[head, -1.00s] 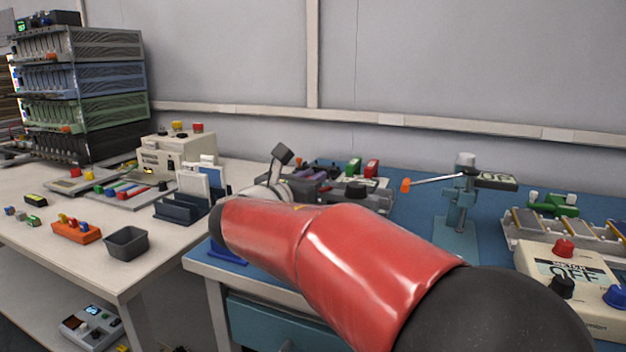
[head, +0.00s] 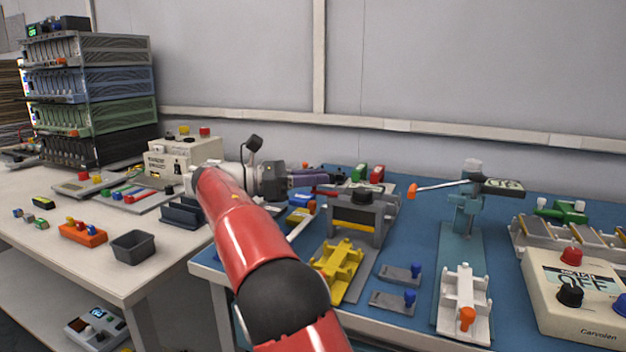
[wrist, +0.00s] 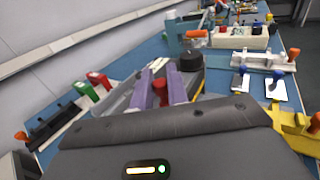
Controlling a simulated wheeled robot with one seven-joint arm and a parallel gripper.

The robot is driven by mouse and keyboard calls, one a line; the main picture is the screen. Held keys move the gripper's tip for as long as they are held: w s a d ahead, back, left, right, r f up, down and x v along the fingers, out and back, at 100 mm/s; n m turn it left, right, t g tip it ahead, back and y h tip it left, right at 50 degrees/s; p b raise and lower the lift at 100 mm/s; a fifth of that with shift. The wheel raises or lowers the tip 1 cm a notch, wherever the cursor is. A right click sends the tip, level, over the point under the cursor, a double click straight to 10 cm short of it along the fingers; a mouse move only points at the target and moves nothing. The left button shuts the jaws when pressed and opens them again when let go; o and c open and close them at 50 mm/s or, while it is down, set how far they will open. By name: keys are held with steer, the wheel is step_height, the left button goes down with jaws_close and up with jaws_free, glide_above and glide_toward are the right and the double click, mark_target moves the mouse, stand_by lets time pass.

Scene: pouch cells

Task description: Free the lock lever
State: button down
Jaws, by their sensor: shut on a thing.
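My gripper (head: 308,179), with purple fingers, reaches right from the arm over the back left of the blue bench. In the wrist view, its fingers (wrist: 160,90) are close together with a red piece (wrist: 160,88) between them. A dark red bar (head: 325,191) shows just beyond the fingertips in the head view. I take this red piece for the lock lever; how it is fixed cannot be seen. Just right of it stands a grey press block (head: 350,217) with a black knob (head: 364,195), above a yellow nest (head: 338,258).
A teal stand (head: 466,215) with an orange-tipped rod (head: 440,186) rises to the right. A white nest (head: 464,290) and a control box reading OFF (head: 580,290) lie in front and right.

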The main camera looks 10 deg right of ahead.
steer(key=shift+w+d+m+g, duration=0.15)
steer(key=shift+w+m+g, duration=0.1)
steer(key=shift+m+g, duration=0.4)
steer(key=shift+g, duration=0.45)
steer(key=c, duration=1.4)
jaws_free()
steer(key=shift+c, duration=0.2)
